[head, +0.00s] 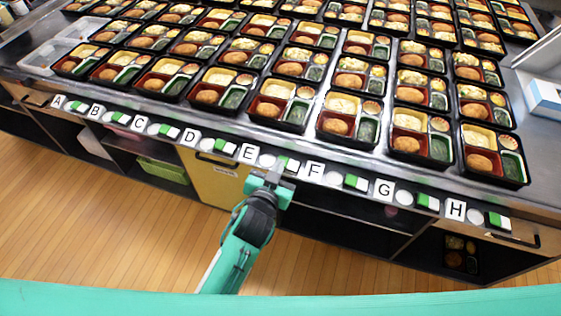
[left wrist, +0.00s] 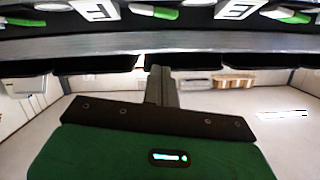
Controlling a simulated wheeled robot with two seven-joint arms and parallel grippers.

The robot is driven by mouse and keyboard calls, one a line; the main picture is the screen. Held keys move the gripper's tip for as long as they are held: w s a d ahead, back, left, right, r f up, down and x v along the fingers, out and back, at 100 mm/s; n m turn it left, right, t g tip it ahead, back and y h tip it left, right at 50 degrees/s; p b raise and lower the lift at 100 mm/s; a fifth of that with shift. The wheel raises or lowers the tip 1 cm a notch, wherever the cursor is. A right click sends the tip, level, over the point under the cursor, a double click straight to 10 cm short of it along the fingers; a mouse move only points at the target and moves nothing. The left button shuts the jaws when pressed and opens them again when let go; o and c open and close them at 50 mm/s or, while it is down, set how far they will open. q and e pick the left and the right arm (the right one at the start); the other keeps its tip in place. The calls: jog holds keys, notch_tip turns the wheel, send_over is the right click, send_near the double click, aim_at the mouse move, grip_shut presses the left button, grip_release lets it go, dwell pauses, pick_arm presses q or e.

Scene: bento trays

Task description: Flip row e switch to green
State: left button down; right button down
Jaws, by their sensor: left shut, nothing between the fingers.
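The row E label (head: 249,153) is a white plate on the counter's front edge. To its right are a round white button (head: 267,160) and the row E switch (head: 291,164), a green and white rocker partly hidden by my gripper. My left gripper (head: 276,166) is shut and empty, right at this switch; I cannot tell whether it touches. In the left wrist view the E label (left wrist: 237,10) shows upside down at the top. The switch (left wrist: 153,11) lies just above the shut fingers (left wrist: 161,70), with white and green parts visible. My right gripper is not in view.
Labels such as D (head: 190,139) and F (head: 315,170), with similar buttons and switches, line the edge. Many filled bento trays (head: 273,122) cover the counter behind. Below are a yellow drawer front (head: 212,182) and open shelves. The wooden floor (head: 130,235) is clear.

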pick_arm(q)
send_over(288, 163)
jog(key=s+a, duration=0.2)
jog(key=shift+d+f, duration=0.25)
jog(key=shift+f, duration=0.3)
jog(key=f, duration=0.3)
jog(key=shift+a+f, duration=0.2)
jog(key=shift+a, duration=0.1)
jog(key=shift+f, duration=0.35)
jog(key=shift+w, duration=0.1)
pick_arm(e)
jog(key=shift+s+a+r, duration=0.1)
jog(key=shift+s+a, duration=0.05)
